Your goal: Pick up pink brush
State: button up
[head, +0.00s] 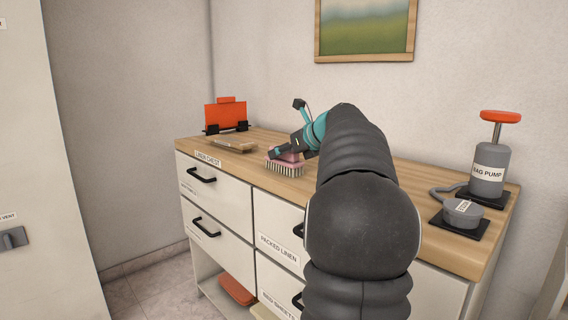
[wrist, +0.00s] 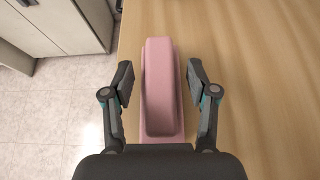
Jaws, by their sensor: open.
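The pink brush (wrist: 159,90) lies bristles down on the wooden top of the linen chest (head: 437,193). In the head view the brush (head: 285,169) sits near the front edge, its pale bristles showing below the pink body. My gripper (wrist: 161,83) is open in the wrist view, with one finger on each side of the pink handle. Small gaps show between the fingers and the handle. In the head view my gripper (head: 292,149) is over the brush and partly covers it. The near end of the brush is hidden by my gripper's body in the wrist view.
A flat wooden item (head: 234,146) and an orange piece on a black stand (head: 226,116) are left of the brush. A bag pump (head: 489,165) and a small grey pot (head: 462,212) stand at the right end. The wood right of the brush is clear in the wrist view.

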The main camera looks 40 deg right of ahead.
grip_shut()
dwell(0.5)
